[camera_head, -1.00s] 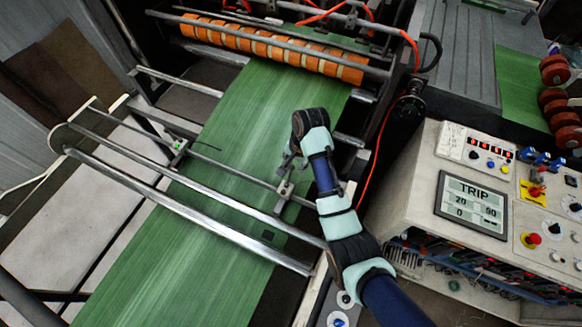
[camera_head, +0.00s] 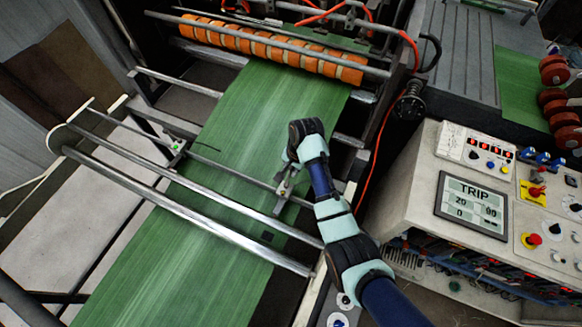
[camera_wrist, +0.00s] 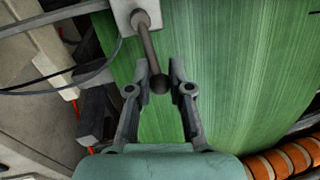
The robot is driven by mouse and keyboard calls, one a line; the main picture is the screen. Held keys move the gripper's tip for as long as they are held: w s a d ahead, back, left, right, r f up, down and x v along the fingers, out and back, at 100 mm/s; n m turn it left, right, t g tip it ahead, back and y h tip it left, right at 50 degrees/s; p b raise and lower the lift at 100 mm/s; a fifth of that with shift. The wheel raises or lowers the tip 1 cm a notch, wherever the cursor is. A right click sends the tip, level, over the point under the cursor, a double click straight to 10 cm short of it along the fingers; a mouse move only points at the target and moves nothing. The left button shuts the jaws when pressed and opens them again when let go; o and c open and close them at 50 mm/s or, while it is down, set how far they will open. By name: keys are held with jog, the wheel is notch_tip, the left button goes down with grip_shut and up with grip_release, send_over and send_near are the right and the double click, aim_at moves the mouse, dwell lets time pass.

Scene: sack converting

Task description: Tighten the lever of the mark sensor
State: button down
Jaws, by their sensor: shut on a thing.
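The lever (camera_wrist: 147,45) is a thin dark rod with a ball knob at its end. It comes out of a pale clamp block (camera_wrist: 131,14), which sits on the crossbar over the green web. In the wrist view my gripper (camera_wrist: 160,78) has a finger on each side of the knob and is shut on it. In the head view my gripper (camera_head: 284,184) is at the clamp on the right part of the crossbar, and my wrist partly hides the lever there. A small unit with a green light (camera_head: 178,147) sits farther left on this bar.
The green web (camera_head: 215,175) runs under the bars. Steel rollers (camera_head: 190,215) cross it in front, and an orange segmented roller (camera_head: 270,45) lies behind. A control console (camera_head: 410,190) with a screen reading TRIP (camera_head: 473,205) stands on the right. A thin cable (camera_wrist: 60,88) passes near the clamp.

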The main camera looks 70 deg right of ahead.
jog(key=w+a+n+g+y+p, duration=0.1)
jog(key=w+a+n, duration=0.3)
jog(key=n, duration=1.1)
jog(key=shift+w+y+p, duration=0.3)
jog(key=shift+y+p, duration=0.4)
jog(key=shift+p, duration=0.15)
jog(key=c, duration=1)
grip_release()
jog(key=shift+c, duration=0.2)
